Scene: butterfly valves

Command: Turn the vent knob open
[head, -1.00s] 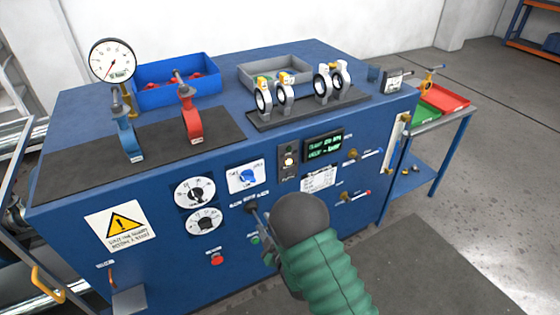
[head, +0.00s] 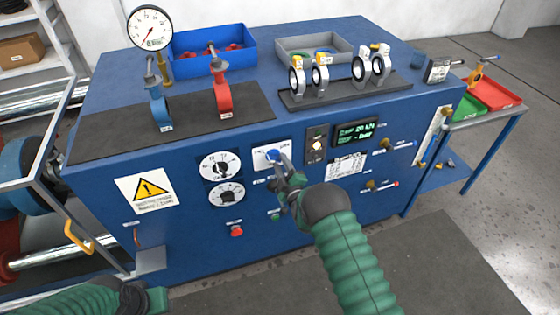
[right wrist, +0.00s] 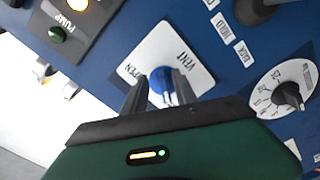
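The blue vent knob (head: 273,156) sits on a white plate on the front of the blue cabinet. In the right wrist view, the knob (right wrist: 162,86) is near the middle of its plate, which reads VENT and OPEN. My right gripper (head: 284,166) is at the plate, partly covering it in the head view. Its two fingers (right wrist: 160,88) are apart, one on each side of the knob; I cannot tell if they touch it. My left gripper's green body (head: 157,299) shows at the bottom left edge; its fingers are hidden.
Two black-and-white dials (head: 219,167) lie left of the vent plate, with a red button (head: 236,230) below. The pump panel (head: 316,145) and a display (head: 356,132) are to the right. Valves stand on the cabinet top. Open floor lies in front.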

